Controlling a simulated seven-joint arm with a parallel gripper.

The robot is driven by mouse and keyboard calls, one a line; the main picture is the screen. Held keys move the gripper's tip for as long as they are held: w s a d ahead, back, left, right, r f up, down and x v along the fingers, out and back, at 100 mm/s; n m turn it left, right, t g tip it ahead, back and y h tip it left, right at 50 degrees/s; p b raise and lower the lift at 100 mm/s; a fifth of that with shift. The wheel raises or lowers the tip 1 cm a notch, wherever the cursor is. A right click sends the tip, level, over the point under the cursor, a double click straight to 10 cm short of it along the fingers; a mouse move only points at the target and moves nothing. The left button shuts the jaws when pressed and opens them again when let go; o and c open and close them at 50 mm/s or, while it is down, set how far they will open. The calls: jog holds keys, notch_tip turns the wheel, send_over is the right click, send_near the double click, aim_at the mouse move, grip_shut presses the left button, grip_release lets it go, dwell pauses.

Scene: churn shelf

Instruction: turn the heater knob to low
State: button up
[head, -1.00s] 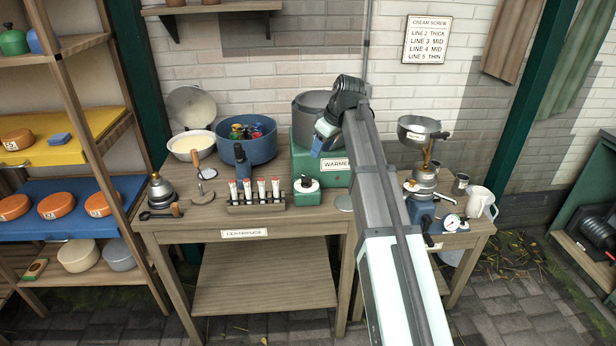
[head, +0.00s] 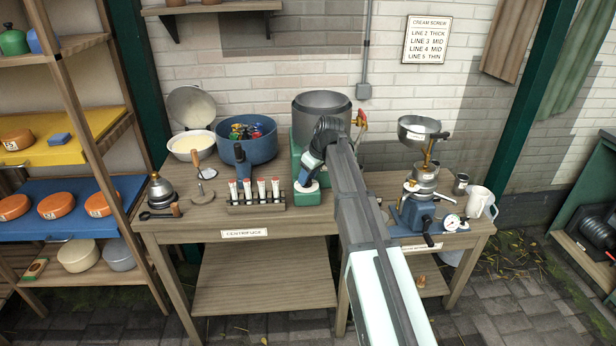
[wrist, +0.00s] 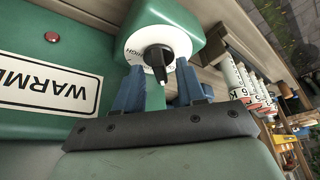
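The heater knob (wrist: 157,54) is a black knob with a pointer on a white round dial (wrist: 133,42), fixed to a green box. The word HIGH shows on the dial's left side in the wrist view; its other lettering is hard to read. In the head view the dial (head: 311,187) is partly hidden by my gripper (head: 306,176). In the wrist view my gripper (wrist: 159,66) has its two blue fingers apart, one on each side of the knob's pointer. I cannot tell whether they touch it.
The green warmer (wrist: 40,90) with its label is beside the knob; a grey pot (head: 322,104) sits on top. A rack of tubes (head: 255,203) stands just left of the knob box. A blue tub (head: 262,148) is behind it. A separator (head: 418,205) stands on the right.

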jog(key=shift+w+a+f, duration=0.1)
jog(key=shift+f, duration=0.15)
jog(key=shift+c, duration=0.2)
grip_shut()
